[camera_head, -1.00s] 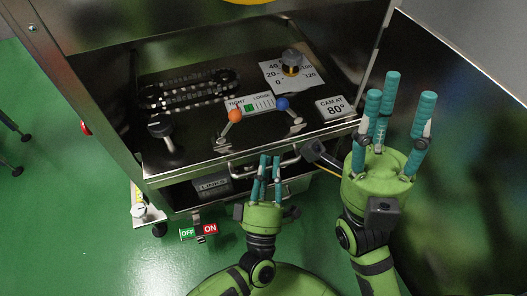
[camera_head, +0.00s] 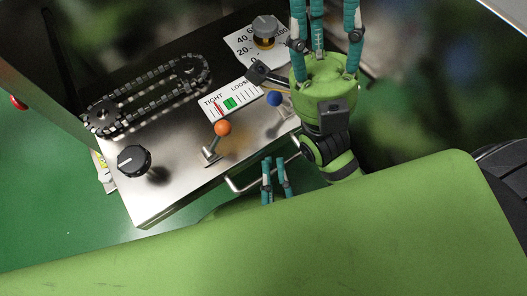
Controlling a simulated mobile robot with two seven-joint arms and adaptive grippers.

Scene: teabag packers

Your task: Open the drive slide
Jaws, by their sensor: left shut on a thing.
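The drive slide (camera_head: 180,185) is a shiny metal drawer top with a black chain loop (camera_head: 150,95) at its back left. Its front stands out past the cabinet post (camera_head: 55,110). A bar handle (camera_head: 233,185) runs along the front edge. My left gripper (camera_head: 273,165) has its teal fingers shut at this handle; its palm and wrist are hidden behind a large green part of my arm. My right gripper (camera_head: 325,20) is over the slide's right side, fingers spread and empty, with the tips near or past the top edge of the picture.
On the slide are a black knob (camera_head: 133,160), an orange-tipped lever (camera_head: 222,129), a blue-tipped lever (camera_head: 274,99), a TIGHT/LOOSE gauge (camera_head: 230,103) and a grey dial (camera_head: 264,27) on a scale plate. Green floor (camera_head: 50,220) lies open at the left.

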